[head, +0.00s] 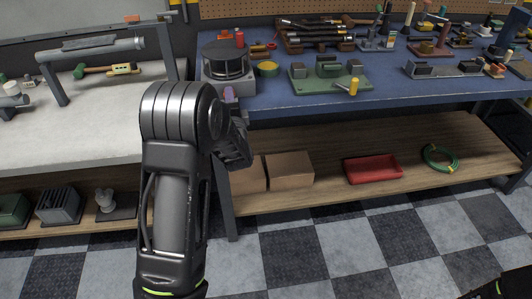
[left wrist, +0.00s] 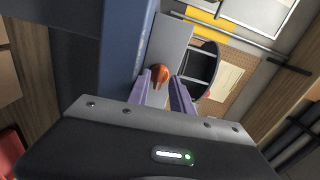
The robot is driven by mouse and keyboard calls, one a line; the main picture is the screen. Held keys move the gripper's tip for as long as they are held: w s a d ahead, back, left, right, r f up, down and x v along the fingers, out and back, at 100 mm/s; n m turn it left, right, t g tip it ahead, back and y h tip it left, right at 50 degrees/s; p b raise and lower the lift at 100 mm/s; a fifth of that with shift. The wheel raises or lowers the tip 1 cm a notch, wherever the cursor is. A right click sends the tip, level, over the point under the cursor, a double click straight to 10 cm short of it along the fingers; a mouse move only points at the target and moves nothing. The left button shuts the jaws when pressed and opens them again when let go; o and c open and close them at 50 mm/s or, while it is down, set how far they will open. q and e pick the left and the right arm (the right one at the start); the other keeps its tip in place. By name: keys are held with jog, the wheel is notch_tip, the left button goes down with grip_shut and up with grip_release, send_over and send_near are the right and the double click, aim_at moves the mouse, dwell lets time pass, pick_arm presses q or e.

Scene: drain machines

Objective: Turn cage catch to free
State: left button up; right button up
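The drain machine (head: 226,66) stands at the front left corner of the blue bench, with a round black caged drum on a grey base. My left gripper (head: 229,94) is at the front of that base, partly hidden behind my own arm. In the left wrist view, the two purple fingers (left wrist: 163,92) are apart. An orange-red knob (left wrist: 160,73), which looks like the catch, sits between their tips, with the grey base (left wrist: 171,43) and the dark drum (left wrist: 202,68) beyond. I cannot tell whether either finger touches the knob. My right gripper is out of view.
The blue bench (head: 300,97) also carries a green fixture (head: 330,80), a yellow round tin (head: 267,69) and several tools. A white bench (head: 85,130) adjoins on the left. The lower shelf holds cardboard boxes (head: 290,171) and a red tray (head: 372,170).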

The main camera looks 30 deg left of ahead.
pick_arm(q)
jog(key=n+b, duration=0.4)
jog(key=n, duration=0.1)
jog(key=f+n+b, duration=0.1)
jog(key=n+b, duration=0.1)
jog(key=n, duration=0.1)
jog(key=shift+b, duration=0.3)
jog(key=n+b, duration=0.5)
jog(key=n, duration=0.3)
jog(key=shift+a+r+n+b, duration=0.1)
jog(key=shift+n+b, duration=0.3)
jog(key=shift+s+d+r+p, duration=0.35)
jog(key=shift+s+d+r, duration=0.1)
jog(key=shift+s+d, duration=0.1)
jog(key=v, duration=0.7)
jog(key=s+d+f+m+g+h+p, duration=0.2)
jog(key=d+f+g+h+p, duration=0.2)
jog(key=d+f, duration=1.6)
notch_tip(320, 180, down, 2)
jog(key=h+p, duration=0.3)
jog(key=h, duration=0.3)
jog(key=shift+s+m+g+h, duration=0.3)
jog(key=shift+s+m, duration=0.05)
jog(key=shift+m, duration=0.05)
jog(key=shift+a, duration=0.1)
jog(key=shift+c, duration=0.4)
